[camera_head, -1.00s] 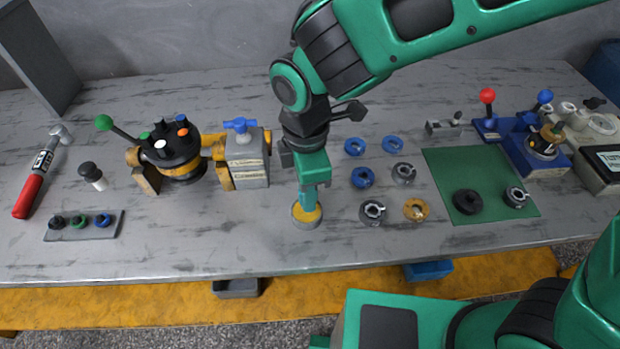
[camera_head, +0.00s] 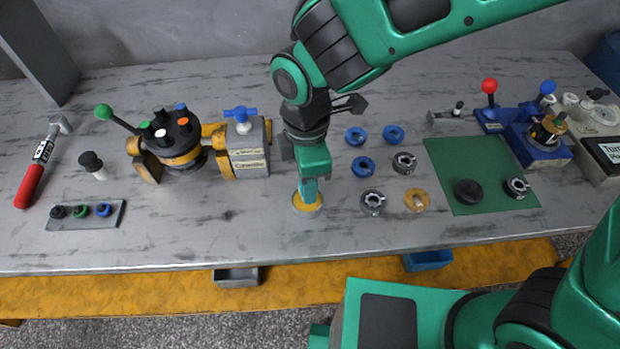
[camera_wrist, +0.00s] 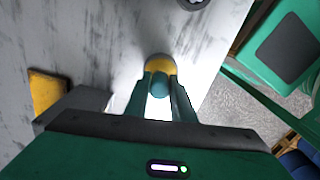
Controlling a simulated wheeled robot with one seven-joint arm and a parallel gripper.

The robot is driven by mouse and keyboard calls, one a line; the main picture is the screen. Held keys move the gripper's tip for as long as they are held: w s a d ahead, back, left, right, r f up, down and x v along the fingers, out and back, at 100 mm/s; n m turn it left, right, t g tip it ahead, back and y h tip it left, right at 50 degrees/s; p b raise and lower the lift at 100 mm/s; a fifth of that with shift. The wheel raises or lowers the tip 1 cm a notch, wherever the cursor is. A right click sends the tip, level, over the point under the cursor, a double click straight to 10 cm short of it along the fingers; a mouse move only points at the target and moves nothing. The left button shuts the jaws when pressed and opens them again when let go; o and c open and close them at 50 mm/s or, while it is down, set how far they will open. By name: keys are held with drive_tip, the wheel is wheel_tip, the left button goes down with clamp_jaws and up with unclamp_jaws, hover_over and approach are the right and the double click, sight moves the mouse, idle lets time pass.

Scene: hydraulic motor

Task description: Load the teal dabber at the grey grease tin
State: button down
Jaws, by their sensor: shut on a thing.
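In the head view my gripper (camera_head: 308,178) points down over the grease tin (camera_head: 298,208) near the front of the bench. It is shut on the teal dabber (camera_head: 309,188). The lower end of the dabber looks yellow where it meets the yellow grease; I cannot tell how deep it sits. In the wrist view the dabber's rounded teal top (camera_wrist: 158,84) shows between the fingers, with yellow behind it. My gripper and the dabber hide part of the tin.
The black rotary unit (camera_head: 175,138) with a green-knobbed lever and a grey valve block (camera_head: 247,148) stand to the left. Blue rings (camera_head: 362,166), metal rings (camera_head: 372,202) and an orange disc (camera_head: 416,200) lie to the right. A green mat (camera_head: 470,160) lies beyond them.

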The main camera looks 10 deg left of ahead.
drive_tip(key=shift+f, duration=0.6)
idle(1.3)
drive_tip(key=shift+r, duration=0.1)
drive_tip(key=shift+r, duration=3.45)
drive_tip(key=shift+s, duration=0.1)
